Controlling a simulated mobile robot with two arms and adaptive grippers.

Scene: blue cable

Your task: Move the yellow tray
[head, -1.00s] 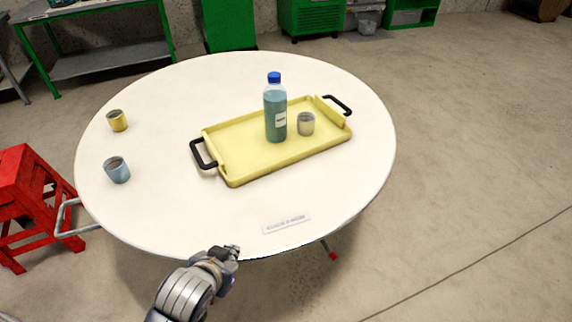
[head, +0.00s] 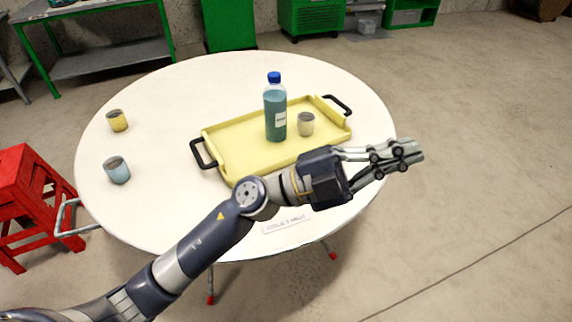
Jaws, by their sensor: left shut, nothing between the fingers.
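The yellow tray (head: 235,138) lies on the round white table, with one black handle (head: 203,154) at its left end and another (head: 337,104) at its far right end. A bottle (head: 275,112) with a blue cap and a grey cup (head: 306,124) stand on the tray. My left gripper (head: 418,154) is shut and empty. It points right, in front of the tray's right end and past the table's right edge in the picture. My left forearm hides part of the tray's near edge. My right gripper is not in view.
A yellow cup (head: 117,121) and a blue-grey cup (head: 117,170) stand on the left of the white table (head: 150,205). A label strip (head: 285,224) lies near the front edge, partly covered by my arm. A red stool (head: 25,200) stands left of the table.

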